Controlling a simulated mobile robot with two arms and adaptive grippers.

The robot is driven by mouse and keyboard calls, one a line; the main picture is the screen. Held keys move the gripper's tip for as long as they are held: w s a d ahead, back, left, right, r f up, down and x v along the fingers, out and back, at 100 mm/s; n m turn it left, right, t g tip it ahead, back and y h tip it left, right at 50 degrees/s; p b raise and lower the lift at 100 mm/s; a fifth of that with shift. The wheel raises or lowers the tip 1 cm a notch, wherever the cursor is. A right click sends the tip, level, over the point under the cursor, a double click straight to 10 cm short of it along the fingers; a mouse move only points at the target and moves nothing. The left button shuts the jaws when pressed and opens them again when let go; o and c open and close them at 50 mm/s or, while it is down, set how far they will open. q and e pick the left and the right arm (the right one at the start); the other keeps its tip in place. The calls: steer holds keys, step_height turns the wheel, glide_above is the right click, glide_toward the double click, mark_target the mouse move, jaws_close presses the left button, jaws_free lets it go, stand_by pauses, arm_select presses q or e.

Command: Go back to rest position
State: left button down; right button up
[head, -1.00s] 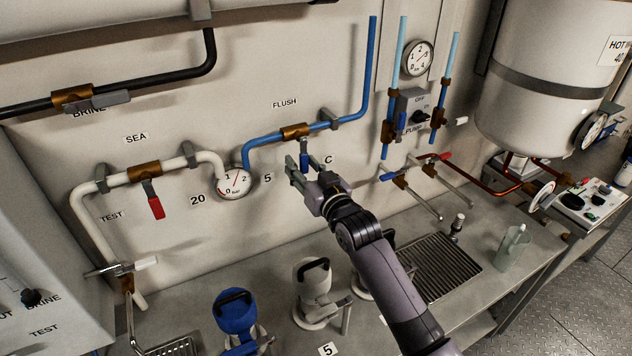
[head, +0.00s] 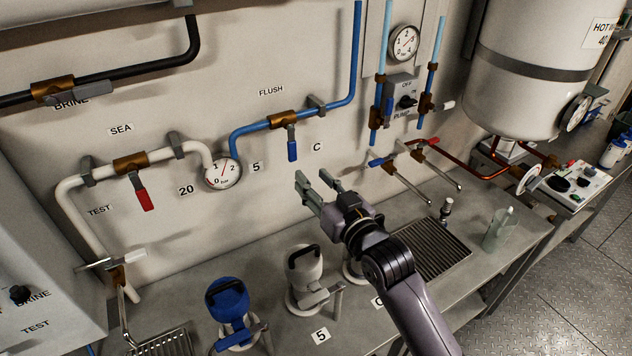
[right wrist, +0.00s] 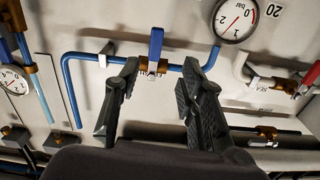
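My right gripper (head: 318,186) is open and empty in the head view, below and right of the flush valve's blue handle (head: 292,150), with a gap between them. The handle hangs straight down from the brass valve body (head: 283,119) on the blue pipe. In the right wrist view, the open fingers (right wrist: 158,100) spread apart with nothing between them, and the blue handle (right wrist: 156,42) shows beyond them. My left gripper is not in view.
The red sea valve handle (head: 144,199) hangs at left beside the gauge (head: 222,173). Below stands a counter with a blue-topped housing (head: 228,298), a white housing (head: 304,265), a drain grate (head: 436,250) and a clear jug (head: 498,230). A white tank (head: 530,90) is at right.

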steer(key=s+d+f+m+g+h, duration=0.1)
steer(key=s+d+f+g+h, duration=0.15)
steer(key=s+d+f, duration=0.45)
steer(key=s+d+f+m+g+h, duration=0.1)
steer(key=s+d+f+g+h, duration=0.15)
steer(key=s+d+f, duration=0.4)
steer(key=s+d+f+m+g+h, duration=0.1)
steer(key=s+d+f+g+h, duration=0.15)
steer(key=s+d+f, duration=0.55)
steer(key=s+d+f+m+g+h, duration=0.1)
steer(key=s+d+f+g+h, duration=0.2)
steer(key=s, duration=0.9)
step_height(320, 180, down, 28)
steer(key=s+r+g+b, duration=0.1)
steer(key=s+g+b, duration=0.1)
steer(key=b, duration=0.1)
steer(key=s+d+f+g+b, duration=0.1)
steer(key=s+d+f, duration=0.1)
steer(key=s+f, duration=1.4)
step_height(320, 180, down, 2)
steer(key=shift+d+f+n+b, duration=0.25)
steer(key=shift+d+n+b, duration=0.05)
steer(key=shift+d+b, duration=0.1)
steer(key=shift+g+y, duration=0.25)
